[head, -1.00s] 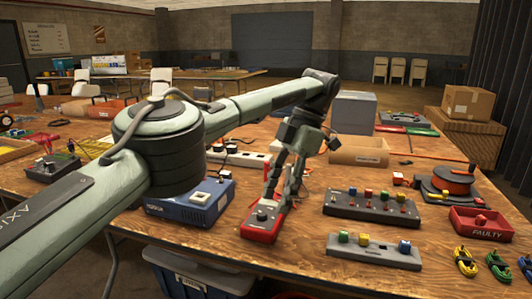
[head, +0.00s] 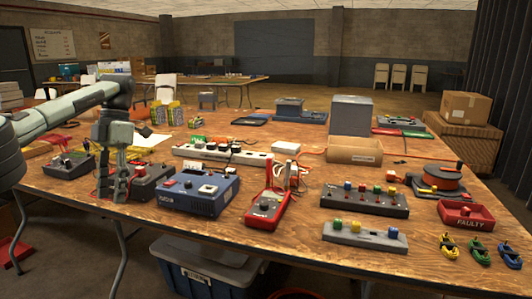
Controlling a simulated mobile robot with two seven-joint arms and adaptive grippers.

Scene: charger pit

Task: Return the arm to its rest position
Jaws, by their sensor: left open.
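My left gripper (head: 114,194) hangs pointing down at the left of the wooden table (head: 290,236), in front of a dark box. It is open, with nothing seen between its fingers. My left arm (head: 62,110) comes in from the left edge above the table's left side. The red meter (head: 265,210) lies on the table near the front, well to the right of the gripper and apart from it. My right gripper is out of view.
A blue power unit (head: 200,192) stands just right of the gripper. A blue bin (head: 204,265) stands below the table's front edge.

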